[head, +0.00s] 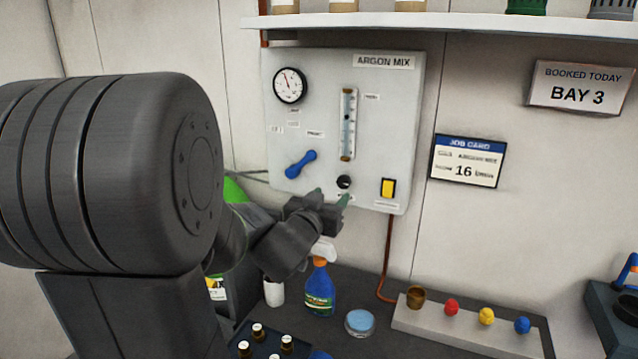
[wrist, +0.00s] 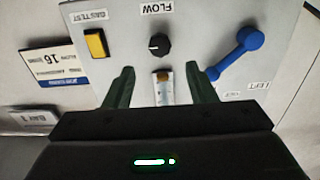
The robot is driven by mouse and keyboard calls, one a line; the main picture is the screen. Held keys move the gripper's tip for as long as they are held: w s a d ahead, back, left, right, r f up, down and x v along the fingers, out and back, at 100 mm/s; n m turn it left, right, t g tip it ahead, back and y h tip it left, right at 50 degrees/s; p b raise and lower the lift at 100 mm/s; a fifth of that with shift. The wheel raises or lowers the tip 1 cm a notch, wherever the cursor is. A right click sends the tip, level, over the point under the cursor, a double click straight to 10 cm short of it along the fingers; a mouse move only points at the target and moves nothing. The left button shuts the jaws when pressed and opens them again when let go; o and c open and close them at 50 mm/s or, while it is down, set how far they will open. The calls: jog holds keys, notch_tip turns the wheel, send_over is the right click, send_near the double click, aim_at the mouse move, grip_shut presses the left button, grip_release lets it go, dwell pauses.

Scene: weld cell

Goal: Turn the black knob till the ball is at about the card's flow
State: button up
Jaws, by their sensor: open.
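The black knob (head: 344,181) sits low on the grey ARGON MIX panel (head: 400,130), below the clear flow tube (head: 348,125). A small dark mark in the tube, slightly above its middle, may be the ball; the scale is too small to read. In the wrist view, which is upside down, the knob (wrist: 159,46) shows under its FLOW label. My gripper (head: 332,197) is open and empty, just in front of and below the knob in the head view. In the wrist view my gripper (wrist: 158,72) has its fingers apart, with the knob beyond their tips. The job card (head: 467,162) reads 16.
A blue lever (head: 300,164) and a yellow button (head: 388,188) flank the knob. A round gauge (head: 290,86) is at upper left. Below stand a blue spray bottle (head: 319,290), a round tin (head: 360,322) and a strip with coloured buttons (head: 465,330). A shelf (head: 450,22) runs above.

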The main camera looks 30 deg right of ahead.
aim_at(343, 182)
jog(key=p+x, duration=0.1)
jog(key=x, duration=0.7)
jog(key=shift+d, duration=0.15)
